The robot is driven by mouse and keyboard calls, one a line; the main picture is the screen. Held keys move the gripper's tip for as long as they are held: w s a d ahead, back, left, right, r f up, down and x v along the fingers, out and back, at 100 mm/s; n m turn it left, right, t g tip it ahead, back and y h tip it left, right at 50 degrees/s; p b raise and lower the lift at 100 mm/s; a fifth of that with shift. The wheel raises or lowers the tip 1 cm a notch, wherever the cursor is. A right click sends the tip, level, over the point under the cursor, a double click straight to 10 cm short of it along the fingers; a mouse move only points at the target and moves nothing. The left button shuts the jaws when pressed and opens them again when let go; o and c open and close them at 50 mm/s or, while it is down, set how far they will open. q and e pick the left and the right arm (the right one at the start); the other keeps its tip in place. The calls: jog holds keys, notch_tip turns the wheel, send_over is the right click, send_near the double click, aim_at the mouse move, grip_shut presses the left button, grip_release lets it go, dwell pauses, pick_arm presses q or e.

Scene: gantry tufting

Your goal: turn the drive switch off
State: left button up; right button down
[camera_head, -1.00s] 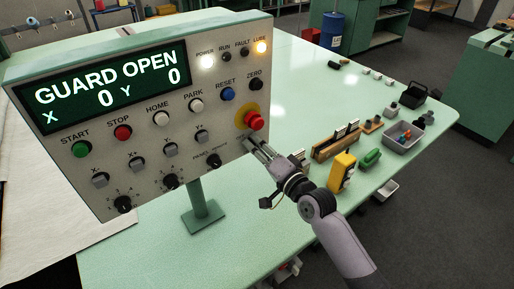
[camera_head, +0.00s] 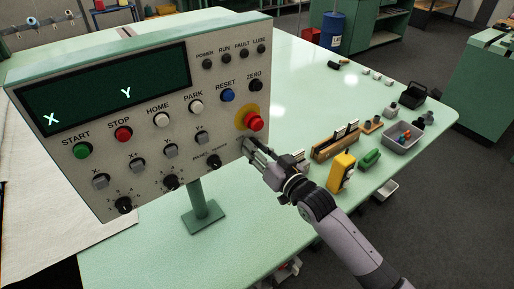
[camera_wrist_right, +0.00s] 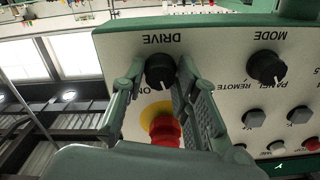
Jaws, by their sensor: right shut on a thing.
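The drive switch (camera_wrist_right: 160,70) is a black knob under an upside-down DRIVE label in the right wrist view. Its pale pointer mark faces the lower part of that picture, and part of an ON label shows below left of it. My right gripper (camera_head: 249,146) is at the lower right of the control panel (camera_head: 105,210), with its fingers shut on the knob from both sides. In the head view the gripper hides the knob. The panel's display (camera_head: 110,80) is dark apart from the letters X and Y, and all lamps are unlit. My left gripper is not in view.
A red emergency button (camera_head: 253,121) on a yellow disc sits close to the right gripper. A mode knob (camera_wrist_right: 266,67) is beside the drive switch. A yellow block (camera_head: 340,172), a wooden rack (camera_head: 333,143) and a grey bin (camera_head: 403,139) stand on the green table (camera_head: 285,85).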

jog(key=shift+n, duration=1.5)
jog(key=c, duration=1.2)
grip_release()
jog(key=v, duration=1.2)
